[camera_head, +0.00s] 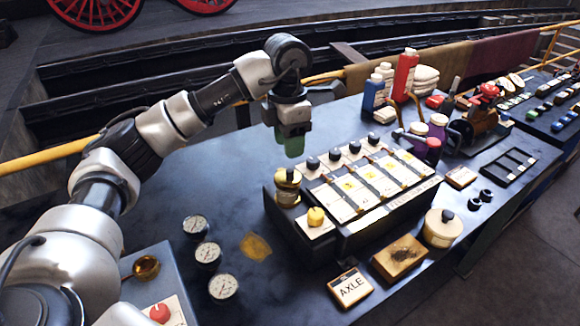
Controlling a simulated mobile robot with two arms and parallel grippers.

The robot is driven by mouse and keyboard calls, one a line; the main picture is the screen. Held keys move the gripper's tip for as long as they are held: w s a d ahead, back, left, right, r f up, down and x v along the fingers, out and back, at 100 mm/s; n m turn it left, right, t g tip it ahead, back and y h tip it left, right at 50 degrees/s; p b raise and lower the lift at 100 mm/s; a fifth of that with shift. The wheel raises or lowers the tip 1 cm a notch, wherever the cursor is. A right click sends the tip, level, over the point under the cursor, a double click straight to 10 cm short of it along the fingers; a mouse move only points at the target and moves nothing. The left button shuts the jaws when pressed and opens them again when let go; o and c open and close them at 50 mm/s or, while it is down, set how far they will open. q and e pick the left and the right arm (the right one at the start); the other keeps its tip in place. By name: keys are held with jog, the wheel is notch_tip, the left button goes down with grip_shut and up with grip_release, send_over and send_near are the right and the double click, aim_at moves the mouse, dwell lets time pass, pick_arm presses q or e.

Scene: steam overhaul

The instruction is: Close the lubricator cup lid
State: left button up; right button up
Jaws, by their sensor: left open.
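A long dark box (318,240) with a row of white and yellow label plates stands on the dark bench, with several black knobs along its back edge. At its left end is a small brass cup (288,193) with a dark top; I take this for the lubricator cup. I cannot tell from here how its lid stands. My left gripper (292,147) points down behind and above the cup, apart from it, with greenish fingers. It is open, and nothing shows between the fingers. My right gripper is not in view.
Several round gauges (208,253) lie at left. An AXLE plate (350,288), a wooden block (399,257) and a cream round pot (441,228) stand in front. Blue (373,94) and red (405,75) containers stand behind right.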

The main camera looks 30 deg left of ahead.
aim_at(290, 170)
pick_arm(q)
notch_tip(290, 170, down, 7)
jog(key=shift+d+f+p, duration=0.1)
jog(key=shift+p, duration=0.4)
